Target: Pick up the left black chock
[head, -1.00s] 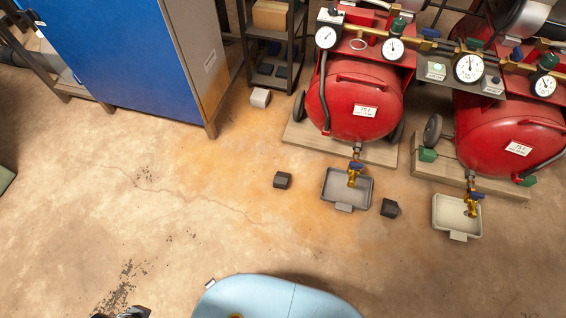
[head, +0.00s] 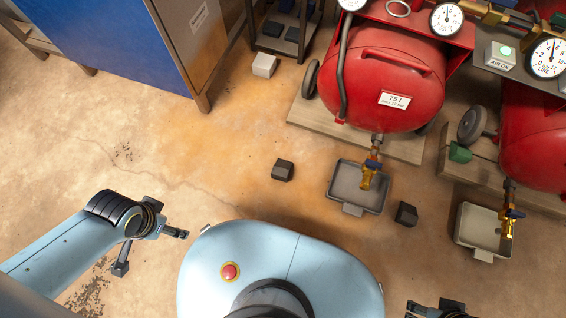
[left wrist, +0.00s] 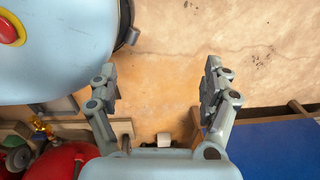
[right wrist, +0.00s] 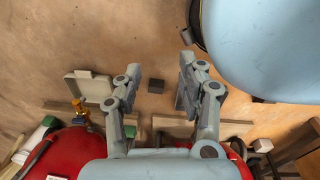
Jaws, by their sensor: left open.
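The left black chock (head: 283,170) is a small dark block on the floor, left of the grey tray (head: 345,200). Another black chock (head: 406,214) lies right of that tray. My left gripper (head: 149,251) is open and empty above the floor, to the left of the left chock and nearer me. Its spread fingers show in the left wrist view (left wrist: 162,68), where I see no chock. My right gripper (head: 438,310) is partly cut off at the bottom edge. The right wrist view shows it open (right wrist: 161,65), with one black chock (right wrist: 156,86) beyond its fingers.
Red tanks (head: 390,85) stand on wooden bases behind the trays. A pale tray (head: 482,232) sits at the right. A blue cabinet (head: 95,30) and a small white block (head: 264,65) are at the back left. Floor around the left chock is clear.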

